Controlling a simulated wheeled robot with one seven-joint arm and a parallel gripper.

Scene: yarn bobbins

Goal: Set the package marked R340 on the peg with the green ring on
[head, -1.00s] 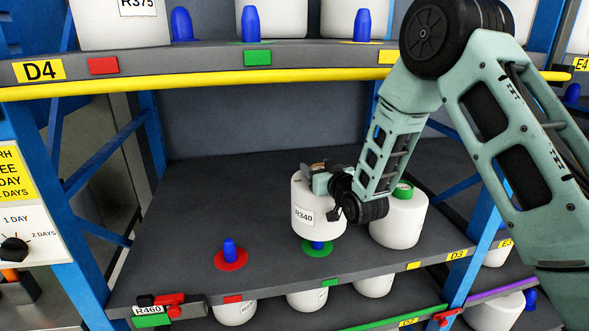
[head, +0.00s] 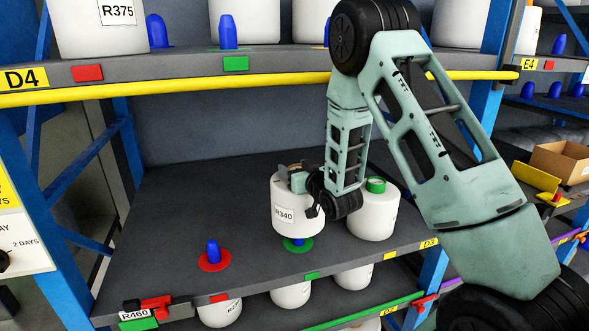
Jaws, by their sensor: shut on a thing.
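The white package marked R340 (head: 297,222) hangs upright just above the peg with the green ring (head: 298,245) on the middle shelf. Only the lower part of that blue peg shows below the package. My gripper (head: 296,177) is at the top of the package and shut on it; its fingertips are partly hidden. Whether the peg's tip is inside the package's bottom cannot be told.
A bare blue peg with a red ring (head: 213,257) stands to the left. A white package with a green top (head: 374,212) stands close on the right. The upper shelf's yellow edge bar (head: 180,88) runs above.

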